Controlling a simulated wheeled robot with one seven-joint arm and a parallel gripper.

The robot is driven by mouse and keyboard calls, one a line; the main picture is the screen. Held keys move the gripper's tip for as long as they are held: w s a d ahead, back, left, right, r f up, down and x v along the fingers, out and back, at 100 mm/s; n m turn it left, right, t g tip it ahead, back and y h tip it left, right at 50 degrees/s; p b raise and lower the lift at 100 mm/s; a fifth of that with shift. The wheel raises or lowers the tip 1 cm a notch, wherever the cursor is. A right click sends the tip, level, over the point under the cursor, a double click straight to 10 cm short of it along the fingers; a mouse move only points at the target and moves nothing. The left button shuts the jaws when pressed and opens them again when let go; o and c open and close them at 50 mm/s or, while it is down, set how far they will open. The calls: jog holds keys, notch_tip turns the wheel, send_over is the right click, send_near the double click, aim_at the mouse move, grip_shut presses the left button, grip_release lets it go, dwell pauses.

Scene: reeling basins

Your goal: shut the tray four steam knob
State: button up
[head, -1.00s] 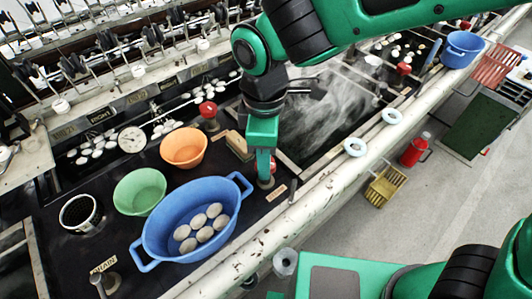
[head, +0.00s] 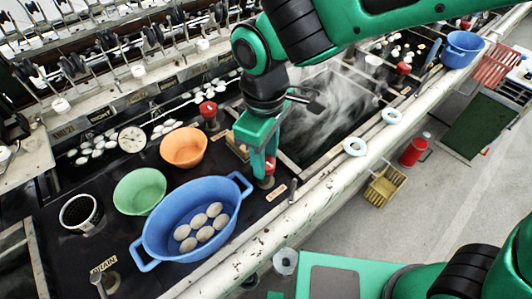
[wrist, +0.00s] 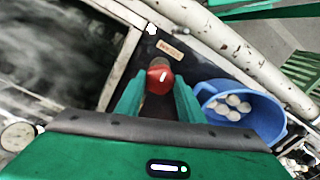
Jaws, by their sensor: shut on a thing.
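A red steam knob (wrist: 160,76) on a dark post stands between the fingertips of my gripper (wrist: 159,88) in the wrist view. In the head view my gripper (head: 264,172) points down at the counter between the blue basin and the steaming tray. Its fingers are closed on the knob, and they hide most of it there; a bit of red (head: 270,166) shows. A small tan label plate (head: 276,193) lies beside the knob and also shows in the wrist view (wrist: 173,50); its writing is too small to read. Steam hangs over the tray (head: 325,110).
A blue basin (head: 148,246) holding several pale cocoons stands left of my gripper. An orange bowl (head: 184,146) and a green bowl (head: 140,190) stand behind it. A second red knob (head: 208,109) is farther back. A pale pipe (head: 330,170) runs along the front edge.

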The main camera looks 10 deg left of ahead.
jog(key=shift+w+r+m, duration=0.1)
jog(key=shift+w+m, duration=0.1)
jog(key=shift+m, duration=0.5)
jog(key=o, duration=1.1)
jog(key=shift+c, duration=0.2)
jog(key=shift+s, duration=0.1)
notch_tip(320, 180, up, 11)
jog(key=shift+f, duration=0.2)
